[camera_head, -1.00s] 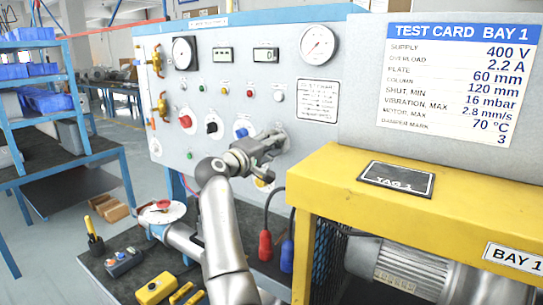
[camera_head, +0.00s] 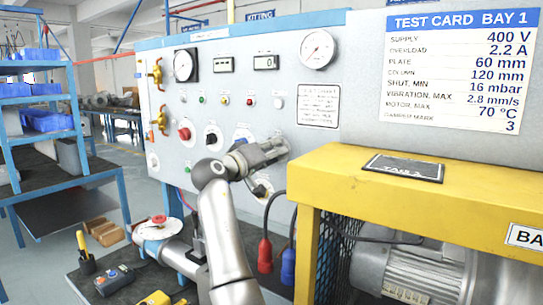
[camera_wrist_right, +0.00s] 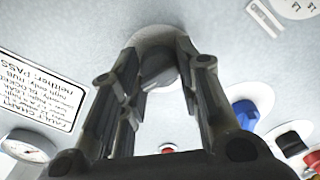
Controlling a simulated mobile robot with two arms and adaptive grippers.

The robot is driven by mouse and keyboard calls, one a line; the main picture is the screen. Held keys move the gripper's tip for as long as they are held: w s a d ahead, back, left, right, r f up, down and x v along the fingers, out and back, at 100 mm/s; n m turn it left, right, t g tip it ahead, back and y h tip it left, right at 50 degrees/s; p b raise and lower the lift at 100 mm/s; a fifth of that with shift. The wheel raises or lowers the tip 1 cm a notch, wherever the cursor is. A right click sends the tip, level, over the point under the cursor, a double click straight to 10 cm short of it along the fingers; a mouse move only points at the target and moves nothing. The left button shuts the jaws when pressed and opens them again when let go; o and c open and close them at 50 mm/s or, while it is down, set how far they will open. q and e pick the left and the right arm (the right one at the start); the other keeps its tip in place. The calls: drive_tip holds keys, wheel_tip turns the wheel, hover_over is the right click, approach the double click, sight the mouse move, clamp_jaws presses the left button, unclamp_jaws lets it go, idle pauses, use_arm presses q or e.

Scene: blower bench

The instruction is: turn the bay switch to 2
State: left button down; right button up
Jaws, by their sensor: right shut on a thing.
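I take this knob to be the bay switch. Its position marks are not readable, and the fingers hide part of it. In the head view the gripper covers the knob. My left gripper is not in view.
Red (camera_head: 184,134), black (camera_head: 211,138) and blue (camera_head: 242,138) knobs sit left of the gripper on the panel. The yellow frame (camera_head: 330,185) stands close to the right. Red (camera_head: 265,255) and blue (camera_head: 288,266) plugs hang below.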

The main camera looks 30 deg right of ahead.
drive_tip(key=shift+r, duration=0.1)
drive_tip(key=o, duration=1)
drive_tip(key=shift+d, duration=0.1)
drive_tip(key=shift+o, duration=0.2)
drive_tip(key=v, duration=1.2)
